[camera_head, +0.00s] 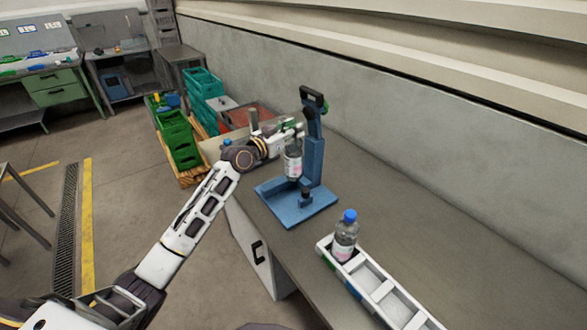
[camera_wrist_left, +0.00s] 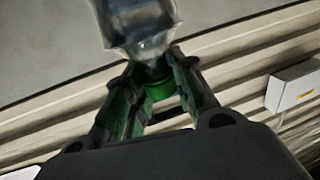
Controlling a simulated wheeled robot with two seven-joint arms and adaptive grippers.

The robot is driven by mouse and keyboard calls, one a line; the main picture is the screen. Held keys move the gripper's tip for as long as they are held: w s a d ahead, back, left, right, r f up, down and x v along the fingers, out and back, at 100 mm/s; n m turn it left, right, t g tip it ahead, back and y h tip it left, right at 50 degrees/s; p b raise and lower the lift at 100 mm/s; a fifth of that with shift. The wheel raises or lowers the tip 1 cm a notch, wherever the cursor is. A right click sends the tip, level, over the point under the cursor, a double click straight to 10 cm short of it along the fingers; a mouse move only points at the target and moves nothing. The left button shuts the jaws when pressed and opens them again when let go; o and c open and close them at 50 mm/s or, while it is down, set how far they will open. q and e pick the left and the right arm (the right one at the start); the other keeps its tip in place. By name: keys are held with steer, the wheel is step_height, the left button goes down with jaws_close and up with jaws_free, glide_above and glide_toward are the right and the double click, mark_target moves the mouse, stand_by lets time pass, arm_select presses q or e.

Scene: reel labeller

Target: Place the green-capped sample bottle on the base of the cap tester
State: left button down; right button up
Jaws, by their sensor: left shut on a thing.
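My left gripper (camera_head: 289,135) is shut on the green-capped sample bottle (camera_head: 293,163), which hangs upright below it. The bottle is clear with a pale label. In the left wrist view, the gripper (camera_wrist_left: 160,103) has its fingers around the green cap (camera_wrist_left: 160,90), and the clear bottle body (camera_wrist_left: 138,25) extends beyond them. The blue cap tester (camera_head: 313,160) stands on the bench, with its flat base (camera_head: 290,212) below the bottle. The bottle appears above the base, beside the tester's column. My right gripper is not in view.
A white rack (camera_head: 383,290) with compartments stands at the bench front, holding a blue-capped bottle (camera_head: 345,232) in its far slot. A blue-capped item (camera_head: 227,143) shows behind my left wrist. Green crates (camera_head: 180,140) stand on a pallet beyond the bench. The bench right of the tester is clear.

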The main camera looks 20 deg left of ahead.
mark_target(288, 155)
arm_select(q)
steer(key=shift+f, duration=2.45)
steer(key=shift+f+b, duration=0.45)
steer(key=shift+f, duration=1.55)
steer(key=c, duration=1.2)
jaws_free()
steer(key=shift+s, duration=0.15)
